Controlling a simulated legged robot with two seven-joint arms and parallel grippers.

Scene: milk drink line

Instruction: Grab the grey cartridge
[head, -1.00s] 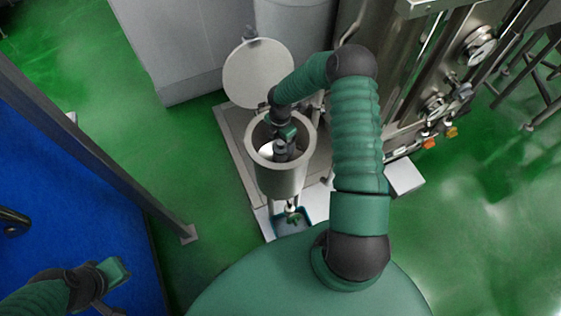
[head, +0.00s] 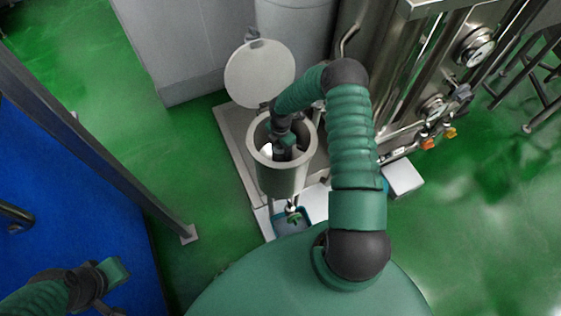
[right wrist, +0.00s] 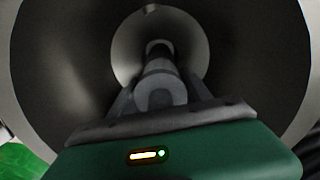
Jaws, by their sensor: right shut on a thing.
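The grey cartridge (right wrist: 160,88) stands inside an open metal canister (head: 283,178). My right gripper (right wrist: 160,100) reaches down into the canister from above. Its two fingers are shut on the cartridge, one on each side, as the right wrist view shows. In the head view the right gripper (head: 283,148) is partly hidden by the canister's rim and its own arm. My left gripper (head: 112,272) is at the lower left, far from the canister, and its fingers are not clear.
The canister's round lid (head: 259,72) is swung open behind it. A blue tray (head: 292,222) sits below the canister's tap. Steel machinery with gauges (head: 474,46) stands on the right. A grey post (head: 120,165) rises beside a blue surface (head: 70,210) on the left.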

